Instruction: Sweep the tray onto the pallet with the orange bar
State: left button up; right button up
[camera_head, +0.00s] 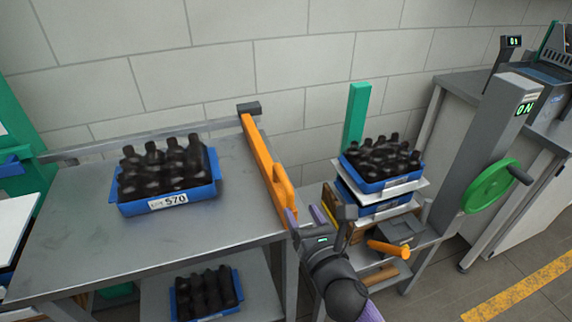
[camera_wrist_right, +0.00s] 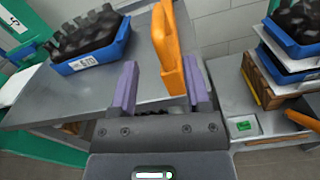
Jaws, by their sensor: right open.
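A blue tray (camera_head: 207,192) full of dark bottles, labelled 570, sits on the grey metal table. It also shows in the right wrist view (camera_wrist_right: 88,62). The orange bar (camera_head: 262,160) lies along the table's right end, with a raised handle (camera_head: 284,188) near its front. My right gripper (camera_head: 305,214) is open at the bar's front end. In the right wrist view the orange handle (camera_wrist_right: 173,72) appears between its purple fingers; I cannot tell whether they touch it. To the right, a stack of blue trays (camera_head: 381,184) and white boards, apparently the pallet stack, stands beyond a gap.
A second tray of bottles (camera_head: 206,294) is on the shelf below the table. A grey post with a green handwheel (camera_head: 490,187) stands at the right. An orange cylindrical handle (camera_head: 388,249) sticks out below the stack. The table's left and front are clear.

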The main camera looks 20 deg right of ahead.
aim_at(291, 195)
jog(key=w, duration=0.2)
jog(key=w+b, duration=0.1)
jog(key=w, duration=0.5)
jog(key=shift+w+a+b, duration=0.25)
jog(key=shift+b, duration=0.1)
jog(key=shift+w, duration=0.25)
pick_arm(q)
jog(key=shift+s+a+f, duration=0.1)
jog(key=shift+s+f, duration=0.1)
jog(key=shift+f, duration=0.25)
jog(key=shift+s+a+f, duration=0.1)
jog(key=shift+s+f, duration=0.1)
jog(key=shift+f, duration=0.25)
pick_arm(e)
grip_shut()
